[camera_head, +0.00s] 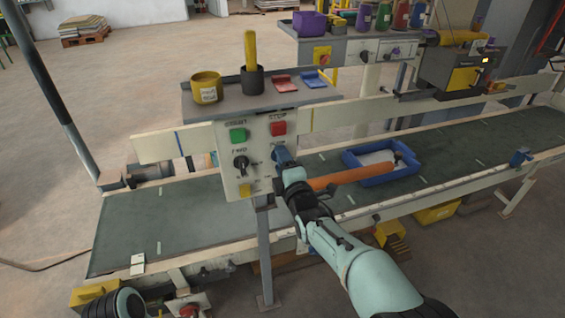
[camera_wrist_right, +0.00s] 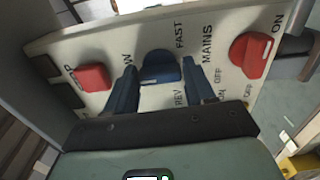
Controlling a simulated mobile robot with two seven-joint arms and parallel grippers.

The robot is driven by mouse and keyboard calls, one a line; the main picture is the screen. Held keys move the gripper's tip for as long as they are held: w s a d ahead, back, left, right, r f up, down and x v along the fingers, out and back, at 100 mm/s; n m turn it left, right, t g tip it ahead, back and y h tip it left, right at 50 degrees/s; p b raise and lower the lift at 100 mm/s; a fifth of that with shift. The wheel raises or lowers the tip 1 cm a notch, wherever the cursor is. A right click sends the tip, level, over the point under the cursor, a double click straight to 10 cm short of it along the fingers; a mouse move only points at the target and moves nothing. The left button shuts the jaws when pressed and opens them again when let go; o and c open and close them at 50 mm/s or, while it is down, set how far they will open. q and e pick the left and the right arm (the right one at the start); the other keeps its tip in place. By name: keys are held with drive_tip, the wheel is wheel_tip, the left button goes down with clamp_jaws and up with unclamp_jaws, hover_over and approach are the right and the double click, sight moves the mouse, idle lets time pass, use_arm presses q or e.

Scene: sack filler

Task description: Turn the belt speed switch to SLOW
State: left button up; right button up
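The pale control panel (camera_head: 245,160) stands over the belt, with a green button (camera_head: 238,135), a red STOP button (camera_head: 278,128) and a black FWD knob (camera_head: 241,162). My right gripper (camera_head: 283,158) is at the panel's right part and hides what is there. In the right wrist view the blue switch (camera_wrist_right: 160,68) sits between my open fingertips (camera_wrist_right: 160,75), with the FAST label to its upper right. A label ending in W shows beside the left finger, partly hidden. I cannot tell whether the fingers touch the switch. My left gripper is not in view.
The red STOP button (camera_wrist_right: 93,77) and red MAINS switch (camera_wrist_right: 253,52) flank the blue switch. A shelf above the panel holds a yellow pot (camera_head: 206,88) and a dark cup (camera_head: 252,80). A blue tray (camera_head: 362,180) sits on the green belt (camera_head: 150,228).

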drive_tip(key=shift+o, duration=1.2)
drive_tip(key=v, duration=1.3)
drive_tip(key=shift+s, duration=0.2)
